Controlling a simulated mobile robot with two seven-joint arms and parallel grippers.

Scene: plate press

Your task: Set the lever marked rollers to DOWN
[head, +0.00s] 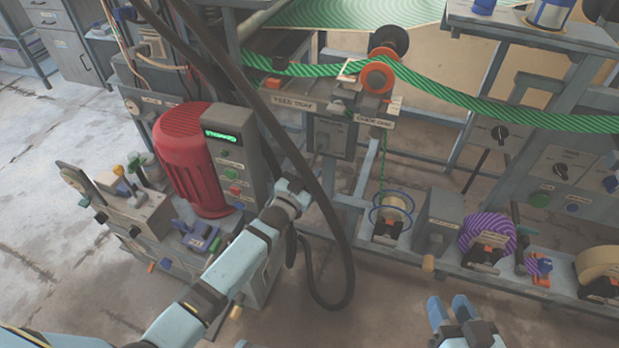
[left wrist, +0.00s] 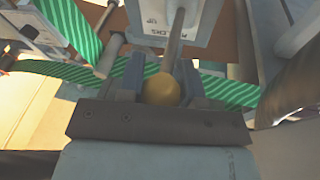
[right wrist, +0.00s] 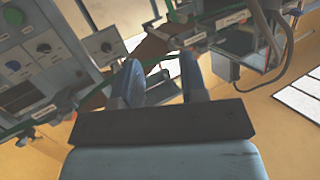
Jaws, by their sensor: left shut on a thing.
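In the left wrist view, a lever with a yellow ball knob (left wrist: 161,90) and a grey rod (left wrist: 175,42) runs up to a pale box plate (left wrist: 198,20). The plate's upside-down lettering appears to read ROLLERS, with UP beside it. My left gripper (left wrist: 161,84) is shut on the knob, a finger on each side. In the head view my left arm reaches to the machine beside a thick black cable; the lever and fingertips are hidden there. My right gripper (head: 449,308) is open and empty, low in front of the machine; its spread fingers also show in the right wrist view (right wrist: 155,85).
A red motor (head: 190,160) and a control box with a green display (head: 220,136) stand left of my left arm. The black cable (head: 325,215) hangs close to it. A green striped web (head: 480,105) crosses above. Spools (head: 487,235) stand along the lower right rail.

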